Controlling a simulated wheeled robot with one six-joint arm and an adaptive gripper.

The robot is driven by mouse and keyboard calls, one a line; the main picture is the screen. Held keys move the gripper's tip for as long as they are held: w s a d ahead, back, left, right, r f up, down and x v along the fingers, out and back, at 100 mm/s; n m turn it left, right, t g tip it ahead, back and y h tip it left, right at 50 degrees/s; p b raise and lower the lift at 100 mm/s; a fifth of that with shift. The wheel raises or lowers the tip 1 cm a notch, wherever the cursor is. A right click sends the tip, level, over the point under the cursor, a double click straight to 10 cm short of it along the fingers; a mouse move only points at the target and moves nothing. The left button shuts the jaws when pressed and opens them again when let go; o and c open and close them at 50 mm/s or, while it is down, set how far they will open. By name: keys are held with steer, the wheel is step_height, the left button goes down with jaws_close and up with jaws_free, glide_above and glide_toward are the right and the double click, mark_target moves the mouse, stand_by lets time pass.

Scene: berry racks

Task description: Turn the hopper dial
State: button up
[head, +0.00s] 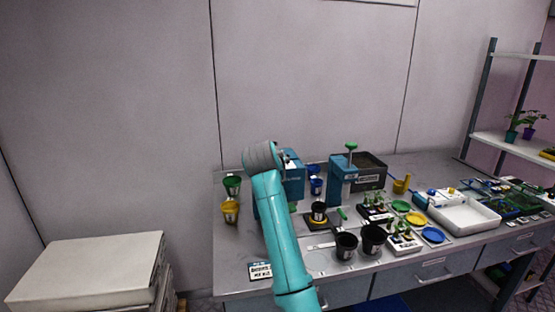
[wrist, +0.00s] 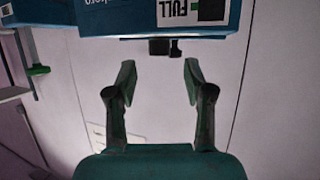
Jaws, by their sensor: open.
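The blue hopper (head: 294,188) stands at the back of the bench, partly hidden behind my arm. In the wrist view its blue body (wrist: 110,18) fills the top edge and carries a white label reading "FULL". A small black knob-like part (wrist: 160,48) sticks out from its edge; I cannot tell surely that it is the dial. My gripper (wrist: 160,73) is open and empty. Its two fingertips are apart, with the black part in line with the gap between them, just beyond the tips. In the head view my arm hides the gripper.
A blue stand with a green-topped post (head: 342,178) is right of the hopper, beside a dark bin (head: 369,172). Black pots (head: 346,246), seedling trays and coloured dishes (head: 433,235) crowd the bench front. A white tray (head: 467,219) lies right. White boxes (head: 85,270) are stacked left.

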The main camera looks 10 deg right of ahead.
steer(key=shift+x, duration=2.35)
jaws_close()
